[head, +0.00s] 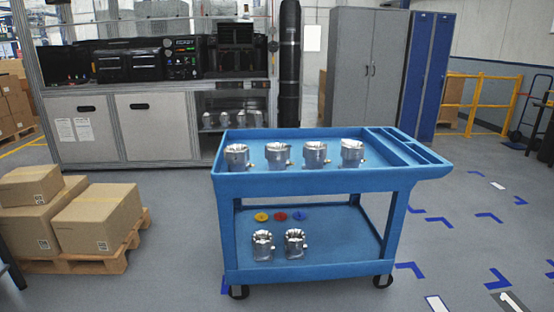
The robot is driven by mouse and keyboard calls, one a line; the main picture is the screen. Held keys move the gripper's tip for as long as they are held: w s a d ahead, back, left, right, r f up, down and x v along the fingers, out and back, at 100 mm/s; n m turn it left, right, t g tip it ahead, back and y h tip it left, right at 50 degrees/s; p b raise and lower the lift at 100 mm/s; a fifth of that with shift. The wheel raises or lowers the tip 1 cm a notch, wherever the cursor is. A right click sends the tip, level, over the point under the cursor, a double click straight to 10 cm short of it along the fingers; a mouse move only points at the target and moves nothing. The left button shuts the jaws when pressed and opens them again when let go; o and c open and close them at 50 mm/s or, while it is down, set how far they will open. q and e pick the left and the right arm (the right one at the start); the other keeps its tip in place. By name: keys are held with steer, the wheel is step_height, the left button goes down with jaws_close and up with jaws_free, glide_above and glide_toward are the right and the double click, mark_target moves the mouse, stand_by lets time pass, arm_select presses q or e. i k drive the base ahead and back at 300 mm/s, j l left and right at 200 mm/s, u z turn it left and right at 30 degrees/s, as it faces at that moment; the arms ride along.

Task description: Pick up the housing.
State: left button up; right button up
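Several silver machined housings stand in a row on the top tray of a blue cart (310,184). From left to right they are a first housing (237,157), a second housing (277,155), a third housing (315,155) and a fourth housing (352,153). Each has a small brass-coloured fitting at its side. Two more housings stand on the lower shelf, one at left (263,245) and one at right (295,244). Neither of my grippers shows in the head view.
Yellow, red and blue discs (281,216) lie on the lower shelf. Cardboard boxes (97,218) sit on a wooden pallet (110,258) left of the cart. A workbench (155,128) and grey cabinet (365,70) stand behind. Floor right of the cart is open.

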mark_target(277, 154)
steer(key=i+l+u, duration=0.1)
steer(key=i, duration=0.4)
steer(key=i+l+u, duration=0.1)
steer(key=i, duration=0.4)
